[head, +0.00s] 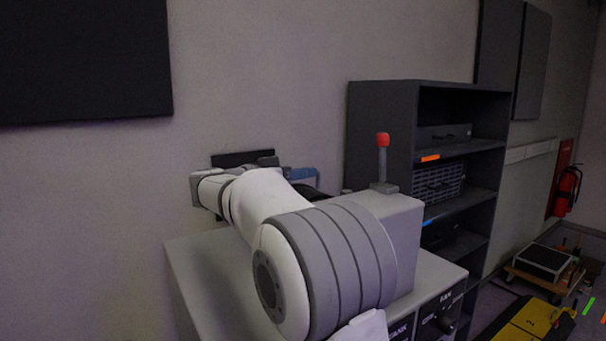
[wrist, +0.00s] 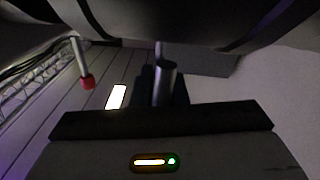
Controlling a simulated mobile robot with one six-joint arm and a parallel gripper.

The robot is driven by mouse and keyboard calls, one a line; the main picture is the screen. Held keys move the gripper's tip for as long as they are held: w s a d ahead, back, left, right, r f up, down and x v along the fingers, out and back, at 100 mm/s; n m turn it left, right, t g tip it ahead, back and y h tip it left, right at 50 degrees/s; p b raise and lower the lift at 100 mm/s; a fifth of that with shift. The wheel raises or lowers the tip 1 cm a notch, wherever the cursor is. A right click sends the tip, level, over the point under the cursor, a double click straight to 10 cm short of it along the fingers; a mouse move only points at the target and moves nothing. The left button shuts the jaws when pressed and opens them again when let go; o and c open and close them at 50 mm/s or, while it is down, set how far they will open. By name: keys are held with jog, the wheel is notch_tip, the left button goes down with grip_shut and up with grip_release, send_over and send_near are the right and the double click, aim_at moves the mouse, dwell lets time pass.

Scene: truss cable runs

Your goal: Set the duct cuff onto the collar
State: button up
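My gripper (wrist: 160,120) shows in the wrist view as a dark crossbar on a grey body with a small lit strip. Dark finger-like parts and a grey cylinder rise from its middle. I cannot tell whether the fingers are apart or closed on that cylinder. A large dark curved body (wrist: 200,18) with a paler band fills the top, close to the camera; it may be the duct cuff or collar, but I cannot tell which. In the head view my arm hides most of the work spot; a blue piece (head: 301,174) and a black rounded edge (head: 308,191) show just behind it.
A grey console (head: 200,270) stands below my arm. A lever with a red knob (head: 382,140) rises from its raised box, close right of the arm; the knob (wrist: 88,82) also shows in the wrist view. A dark shelf unit (head: 380,125) stands behind. The wall is close.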

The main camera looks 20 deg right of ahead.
aim_at(312, 196)
grip_shut()
jog(key=shift+s+d+f+b, duration=0.1)
jog(key=shift+s+f+b, duration=0.3)
jog(key=shift+b, duration=0.7)
jog(key=s+b, duration=0.1)
jog(key=b, duration=0.1)
jog(key=s+b, duration=0.2)
jog(key=shift+s+d, duration=0.1)
jog(key=shift+d, duration=0.2)
jog(key=shift+s+d+r+b, duration=0.15)
jog(key=shift+s+r+b, duration=0.15)
jog(key=shift+s+b, duration=0.5)
